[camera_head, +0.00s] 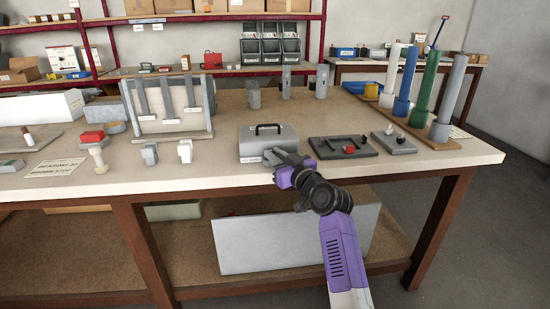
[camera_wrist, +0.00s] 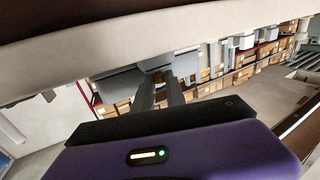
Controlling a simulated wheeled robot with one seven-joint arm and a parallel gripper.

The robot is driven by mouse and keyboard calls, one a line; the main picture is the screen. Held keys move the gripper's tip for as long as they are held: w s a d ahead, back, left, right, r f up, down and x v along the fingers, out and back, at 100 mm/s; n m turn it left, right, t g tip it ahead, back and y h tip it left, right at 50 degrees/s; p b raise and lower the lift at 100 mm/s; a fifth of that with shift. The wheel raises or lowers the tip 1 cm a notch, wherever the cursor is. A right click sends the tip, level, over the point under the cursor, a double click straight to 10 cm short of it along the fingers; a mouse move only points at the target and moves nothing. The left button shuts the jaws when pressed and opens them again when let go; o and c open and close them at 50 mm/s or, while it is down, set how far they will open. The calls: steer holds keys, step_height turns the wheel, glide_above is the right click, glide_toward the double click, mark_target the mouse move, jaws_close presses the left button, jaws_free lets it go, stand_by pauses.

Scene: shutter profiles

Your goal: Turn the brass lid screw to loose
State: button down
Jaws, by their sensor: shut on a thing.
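The grey metal box (camera_head: 262,136) with a black carrying handle stands near the front edge of the workbench in the head view. My gripper (camera_head: 270,157) reaches in from the front right and is at the box's front face, covering part of it. In the wrist view my gripper (camera_wrist: 165,84) has its two dark fingers close together. A small brass-coloured spot, the lid screw (camera_wrist: 158,77), shows at the fingertips against grey surfaces. The gripper is shut on it. The screw is hidden in the head view, and its turned angle cannot be made out.
A dark tray (camera_head: 335,148) with small parts lies right of the box, and a smaller grey plate (camera_head: 394,145) beyond it. Small grey and white blocks (camera_head: 185,151) stand to the left. Coloured upright tubes (camera_head: 428,85) stand at the right end of the workbench (camera_head: 220,178).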

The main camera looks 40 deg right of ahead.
steer(key=c, duration=1.4)
jaws_free()
steer(key=shift+s+a, duration=0.25)
steer(key=shift+s, duration=1)
steer(key=shift+s+a, duration=0.3)
steer(key=shift+s, duration=1)
steer(key=shift+s+a, duration=0.25)
steer(key=shift+s, duration=1)
